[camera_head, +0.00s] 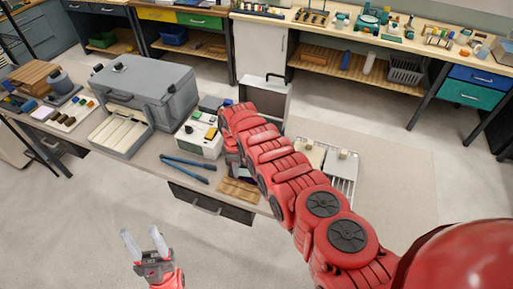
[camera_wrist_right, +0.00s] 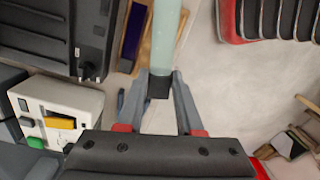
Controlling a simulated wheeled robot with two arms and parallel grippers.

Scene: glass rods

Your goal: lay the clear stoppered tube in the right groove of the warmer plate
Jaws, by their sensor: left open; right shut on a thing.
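In the right wrist view, the clear stoppered tube (camera_wrist_right: 168,35) is pale green with a black end (camera_wrist_right: 159,86). My right gripper (camera_wrist_right: 158,78) is shut on it near that end, and the far end runs out of the picture's top. A dark grey slab with a small knob (camera_wrist_right: 50,35) lies left of the tube. In the head view my red right arm covers that part of the bench and the tube. My left gripper (camera_head: 145,246) is open and empty, over the floor in front of the bench.
A white device with coloured buttons (camera_head: 198,140) stands by the right gripper. Blue-handled pliers (camera_head: 186,168) and a wooden tray (camera_head: 238,191) lie near the bench's front edge. A large grey case (camera_head: 155,85) stands at left, a white rack (camera_head: 343,172) at right.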

